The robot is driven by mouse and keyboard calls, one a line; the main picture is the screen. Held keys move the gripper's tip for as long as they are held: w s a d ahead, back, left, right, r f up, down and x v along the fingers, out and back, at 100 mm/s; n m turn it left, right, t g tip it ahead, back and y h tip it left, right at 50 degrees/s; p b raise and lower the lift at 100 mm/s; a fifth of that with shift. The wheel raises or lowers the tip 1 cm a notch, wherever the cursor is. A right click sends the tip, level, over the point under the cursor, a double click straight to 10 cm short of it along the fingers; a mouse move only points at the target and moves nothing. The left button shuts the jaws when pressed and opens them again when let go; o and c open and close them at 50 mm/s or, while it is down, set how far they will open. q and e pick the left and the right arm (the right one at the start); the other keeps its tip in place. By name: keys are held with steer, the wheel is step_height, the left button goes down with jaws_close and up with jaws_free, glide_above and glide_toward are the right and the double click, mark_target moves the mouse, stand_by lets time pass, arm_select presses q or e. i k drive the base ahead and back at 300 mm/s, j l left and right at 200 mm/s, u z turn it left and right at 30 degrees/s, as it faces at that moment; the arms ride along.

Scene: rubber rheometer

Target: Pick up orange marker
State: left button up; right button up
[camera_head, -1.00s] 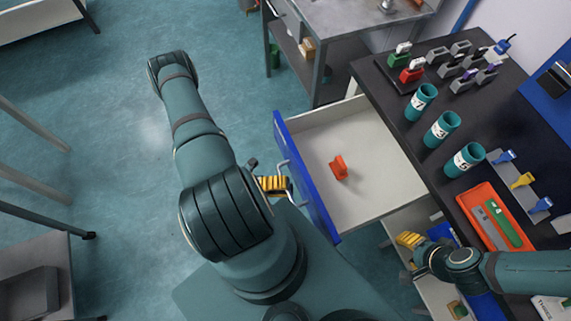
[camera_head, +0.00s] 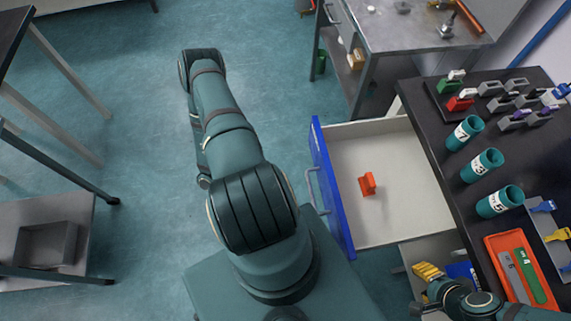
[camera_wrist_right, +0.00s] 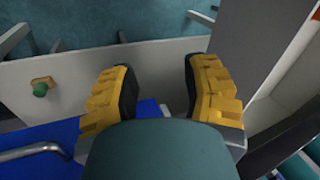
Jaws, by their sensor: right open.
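A small orange object (camera_head: 367,184), which looks like the orange marker, lies in the open white drawer (camera_head: 400,228) with the blue front (camera_head: 331,190). My right gripper (camera_head: 427,285) is open and empty, to the right of and nearer than this drawer, at the cabinet's near side. In the right wrist view its two yellow fingers (camera_wrist_right: 160,82) stand wide apart with nothing between them. The orange object cannot be made out in that view. My left gripper is hidden behind its own arm in the head view.
Below, another pale drawer (camera_head: 428,250) shows; the wrist view has a small green-topped item (camera_wrist_right: 40,88). On the dark bench (camera_head: 455,200) stand several teal numbered cups (camera_head: 481,165) and an orange tray (camera_head: 492,240). A grey table (camera_head: 400,35) stands behind the drawer.

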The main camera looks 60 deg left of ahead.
mark_target(366, 183)
steer(key=k, duration=1)
